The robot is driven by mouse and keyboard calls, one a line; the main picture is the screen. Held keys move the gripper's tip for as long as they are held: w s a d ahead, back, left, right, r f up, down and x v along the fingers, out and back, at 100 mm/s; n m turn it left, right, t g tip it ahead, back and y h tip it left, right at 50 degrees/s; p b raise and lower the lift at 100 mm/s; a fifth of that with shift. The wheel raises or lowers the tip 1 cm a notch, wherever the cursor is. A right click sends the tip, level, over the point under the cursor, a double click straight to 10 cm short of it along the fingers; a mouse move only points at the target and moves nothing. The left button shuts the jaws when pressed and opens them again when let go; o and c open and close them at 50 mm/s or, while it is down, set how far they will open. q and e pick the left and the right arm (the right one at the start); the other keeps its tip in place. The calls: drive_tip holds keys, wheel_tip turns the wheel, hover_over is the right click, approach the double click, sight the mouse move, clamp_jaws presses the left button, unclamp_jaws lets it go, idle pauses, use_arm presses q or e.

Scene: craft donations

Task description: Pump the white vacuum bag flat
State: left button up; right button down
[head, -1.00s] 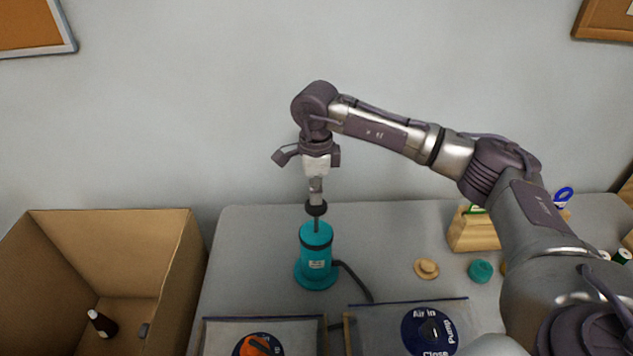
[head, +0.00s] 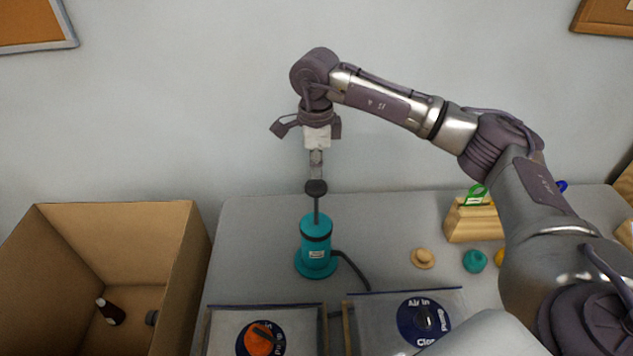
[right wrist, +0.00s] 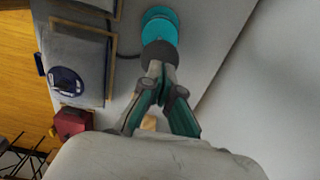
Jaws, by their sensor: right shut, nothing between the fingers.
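The teal hand pump (head: 316,250) stands upright on the table, its rod drawn up to a round black knob (head: 316,187). My right gripper (head: 316,177) is shut, pointing down, with its fingertips at the knob's top. The right wrist view also shows the fingertips (right wrist: 160,70) at the knob (right wrist: 160,56). Two pale bags lie at the front, cut off below: a left bag (head: 220,325) with an orange-knobbed dial (head: 260,340) and a right bag (head: 370,325) with a black-knobbed dial (head: 422,318). I cannot tell which is the white one. My left gripper is out of view.
A black hose (head: 355,268) runs from the pump toward the right bag. An open cardboard box (head: 180,265) holding a dark bottle (head: 110,312) stands at the left.

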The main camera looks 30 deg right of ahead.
drive_tip(key=shift+s+f+b, duration=0.1)
drive_tip(key=shift+f+b, duration=4.05)
drive_tip(key=shift+f, duration=1.7)
drive_tip(key=shift+r+p, duration=3.55)
drive_tip(key=shift+r, duration=2.45)
wheel_tip(320, 180, up, 6)
drive_tip(key=p, duration=0.3)
drive_tip(key=shift+p, duration=0.3)
